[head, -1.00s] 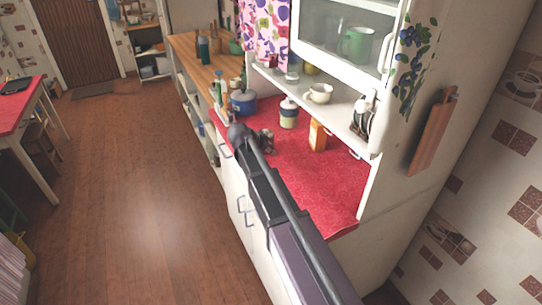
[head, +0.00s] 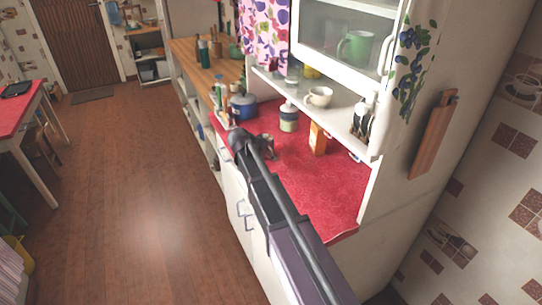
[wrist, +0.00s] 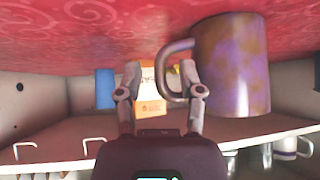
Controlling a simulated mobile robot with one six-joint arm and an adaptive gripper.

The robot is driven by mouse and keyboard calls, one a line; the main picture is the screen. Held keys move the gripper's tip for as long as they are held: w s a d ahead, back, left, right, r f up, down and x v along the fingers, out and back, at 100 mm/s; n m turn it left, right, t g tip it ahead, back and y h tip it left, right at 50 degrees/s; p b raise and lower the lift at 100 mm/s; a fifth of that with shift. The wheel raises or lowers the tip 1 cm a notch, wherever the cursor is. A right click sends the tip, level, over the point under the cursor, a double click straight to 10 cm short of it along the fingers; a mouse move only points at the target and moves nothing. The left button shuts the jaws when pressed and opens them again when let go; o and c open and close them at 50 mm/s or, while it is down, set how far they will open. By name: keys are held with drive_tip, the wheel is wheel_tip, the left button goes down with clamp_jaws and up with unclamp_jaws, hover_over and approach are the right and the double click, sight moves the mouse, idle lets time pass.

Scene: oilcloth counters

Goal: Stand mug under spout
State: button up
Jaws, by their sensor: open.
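A mottled purple-brown mug (wrist: 232,65) is close on the right of the wrist view, which looks upside down, with the red counter at the top. Its handle (wrist: 172,72) points left, towards my gripper (wrist: 162,76). My gripper is open, its two fingers apart, and the right finger overlaps the handle's edge in the picture. I cannot tell whether they touch. In the head view a small dark mug-like shape (head: 267,143) shows on the counter beside the end of my arm; my fingers are not clear there. I cannot make out a spout.
On the red counter (head: 322,190) stand an orange box (head: 318,138), a lidded jar (head: 288,116) and a blue pot (head: 243,105). The shelf above holds a white cup (head: 318,96). A green mug (head: 355,47) is behind glass. The counter's near right is clear.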

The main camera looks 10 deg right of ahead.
drive_tip(key=shift+r, duration=0.1)
drive_tip(key=shift+r, duration=0.1)
drive_tip(key=shift+s+a+r+p, duration=0.2)
drive_tip(key=shift+a+r+p, duration=0.15)
drive_tip(key=shift+p, duration=0.3)
drive_tip(key=p+v, duration=0.7)
drive_tip(key=v, duration=0.4)
drive_tip(key=s+d+f+n+g+y, duration=0.1)
drive_tip(key=s+d+n+y, duration=0.1)
drive_tip(key=s, duration=0.6)
drive_tip(key=s+d+f+n+g+y, duration=0.2)
drive_tip(key=s+d+n, duration=0.3)
drive_tip(key=s, duration=0.3)
drive_tip(key=s+d+f+n+g+y, duration=0.1)
drive_tip(key=s+d+f+n+y, duration=0.1)
drive_tip(key=s, duration=0.6)
drive_tip(key=shift+d+f+n+g+y, duration=0.15)
drive_tip(key=shift+d+n+y, duration=0.25)
drive_tip(key=shift+d+n, duration=0.3)
drive_tip(key=shift+d+f+n+g+y, duration=0.15)
drive_tip(key=shift+d+n+y, duration=0.25)
drive_tip(key=shift+d+n, duration=0.25)
drive_tip(key=shift+s+a+n, duration=0.1)
drive_tip(key=shift+s+n, duration=0.1)
drive_tip(key=shift+n, duration=0.05)
